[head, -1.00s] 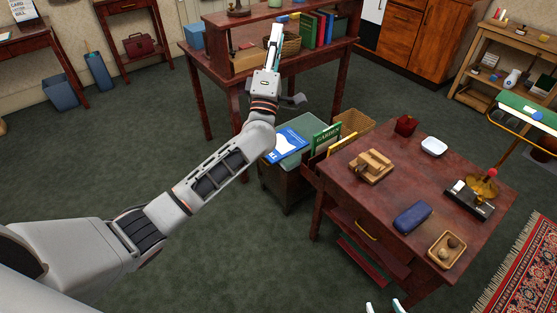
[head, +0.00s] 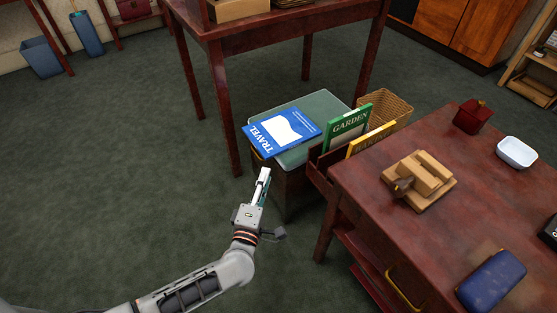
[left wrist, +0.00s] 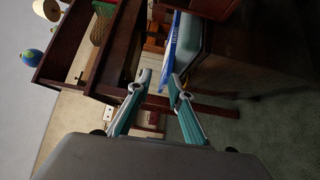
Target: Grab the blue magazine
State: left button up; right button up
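The blue magazine (head: 283,131), marked TRAVEL, lies flat on the green-grey top of a low cabinet (head: 322,112). Its near left corner reaches past the cabinet's edge. My left gripper (head: 264,175) is below and in front of that corner in the head view, apart from the magazine. My right gripper is not in view.
A green GARDEN magazine (head: 348,126) and a yellow one (head: 371,139) stand in a rack on the side of the red-brown table (head: 385,215). A wicker basket (head: 390,106) is behind. A taller desk (head: 270,42) stands at the back. Open carpet lies left.

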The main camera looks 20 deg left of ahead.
aim_at(274, 156)
pick_arm(q)
jog(key=w+b, duration=0.1)
jog(key=w, duration=0.2)
jog(key=w+f, duration=0.1)
jog(key=w, duration=0.2)
jog(key=w+a+f+b, duration=0.1)
jog(key=w, duration=0.2)
jog(key=shift+a+f+b, duration=0.1)
jog(key=shift+f+b, duration=0.05)
jog(key=shift+b, duration=0.2)
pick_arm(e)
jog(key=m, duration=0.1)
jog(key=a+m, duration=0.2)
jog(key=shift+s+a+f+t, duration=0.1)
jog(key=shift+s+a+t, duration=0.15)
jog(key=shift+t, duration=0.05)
pick_arm(q)
grip_shut()
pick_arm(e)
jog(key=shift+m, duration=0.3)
